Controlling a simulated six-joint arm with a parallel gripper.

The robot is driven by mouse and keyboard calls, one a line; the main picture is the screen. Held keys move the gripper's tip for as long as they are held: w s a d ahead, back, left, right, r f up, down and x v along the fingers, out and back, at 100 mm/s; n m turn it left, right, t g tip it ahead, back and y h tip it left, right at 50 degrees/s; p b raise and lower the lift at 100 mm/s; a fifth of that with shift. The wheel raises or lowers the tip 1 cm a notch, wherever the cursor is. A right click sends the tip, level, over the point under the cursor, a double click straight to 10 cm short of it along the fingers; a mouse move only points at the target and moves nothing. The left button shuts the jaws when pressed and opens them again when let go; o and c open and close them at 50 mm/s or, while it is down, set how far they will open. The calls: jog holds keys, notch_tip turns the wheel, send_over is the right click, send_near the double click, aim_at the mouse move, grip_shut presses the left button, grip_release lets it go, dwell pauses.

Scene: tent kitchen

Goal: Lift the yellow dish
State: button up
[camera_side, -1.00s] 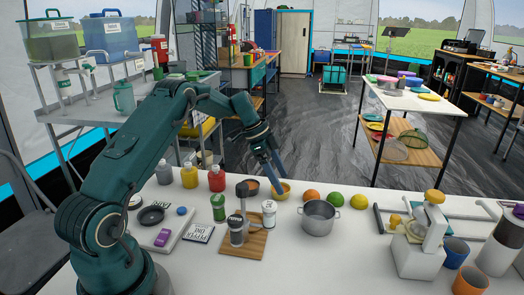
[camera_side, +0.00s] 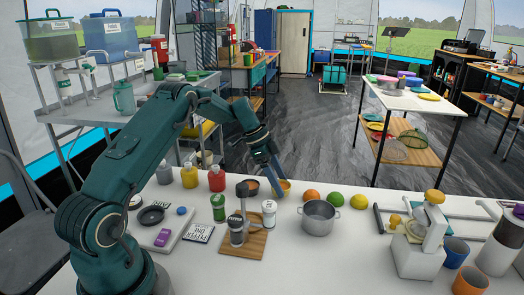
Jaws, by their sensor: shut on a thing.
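The yellow dish (camera_side: 285,185) is a small round bowl at the far edge of the white table, left of the orange fruit. My gripper (camera_side: 279,184) reaches down to it from above and behind. Its fingers are shut on the dish at its left side. Part of the dish is hidden behind the fingers. I cannot tell from this view whether its base is clear of the table.
An orange fruit (camera_side: 311,196), a green fruit (camera_side: 336,199) and a steel pot (camera_side: 318,218) stand to the right. Sauce bottles (camera_side: 217,180) stand to the left. The white table's front strip is clear.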

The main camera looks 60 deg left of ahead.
jog(key=shift+r, duration=4.05)
